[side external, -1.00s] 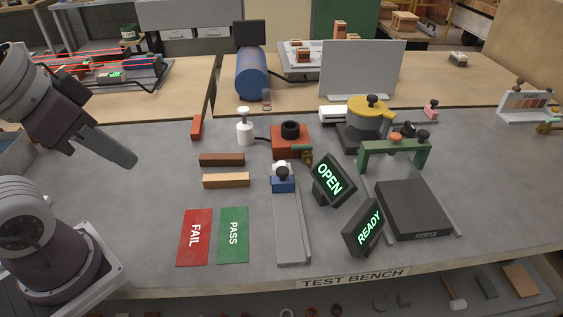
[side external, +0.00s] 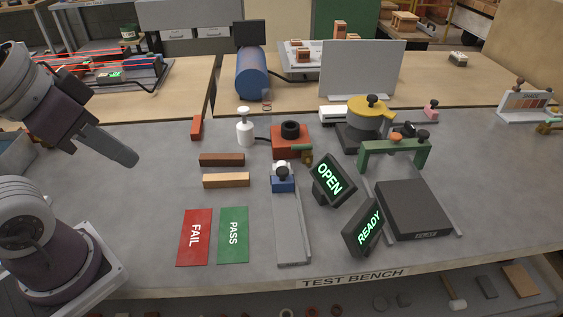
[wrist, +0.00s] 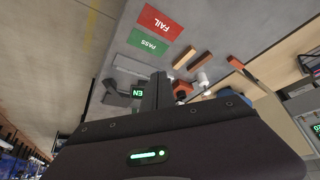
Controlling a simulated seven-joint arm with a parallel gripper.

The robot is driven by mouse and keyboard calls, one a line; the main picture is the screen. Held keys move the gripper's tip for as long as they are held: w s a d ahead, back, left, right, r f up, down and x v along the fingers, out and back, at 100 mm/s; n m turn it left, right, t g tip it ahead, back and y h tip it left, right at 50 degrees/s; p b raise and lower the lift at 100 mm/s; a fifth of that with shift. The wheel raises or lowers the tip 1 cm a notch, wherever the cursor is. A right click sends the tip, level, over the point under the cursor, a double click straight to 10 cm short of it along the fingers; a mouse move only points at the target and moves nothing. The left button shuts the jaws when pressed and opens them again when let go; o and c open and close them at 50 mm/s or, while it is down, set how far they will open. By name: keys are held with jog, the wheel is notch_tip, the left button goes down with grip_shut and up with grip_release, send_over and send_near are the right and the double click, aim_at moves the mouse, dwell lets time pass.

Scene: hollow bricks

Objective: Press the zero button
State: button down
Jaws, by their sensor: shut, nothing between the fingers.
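No button marked zero can be read in either view. Two tilted black displays stand on the bench: one reads OPEN (side external: 332,179) in green, the other READY (side external: 363,228). An orange knob (side external: 396,137) and dark knobs sit on the frame. My gripper (side external: 130,159) is shut and empty, above the bench at the left, well apart from these things. Its fingers also show in the wrist view (wrist: 158,90).
Red FAIL (side external: 194,238) and green PASS (side external: 233,235) mats lie nearer my arm. Bricks (side external: 226,181), a white bottle (side external: 245,128) and a yellow-lidded pot (side external: 371,112) stand behind.

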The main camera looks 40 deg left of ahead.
jog(key=w+f+n+t, duration=0.1)
jog(key=w+n, duration=0.3)
jog(key=w, duration=1.3)
jog(key=n+t, duration=0.3)
jog(key=n, duration=0.1)
send_over(279, 165)
notch_tip(279, 165, down, 12)
jog(key=shift+f, duration=4.45)
jog(key=shift+f, duration=0.4)
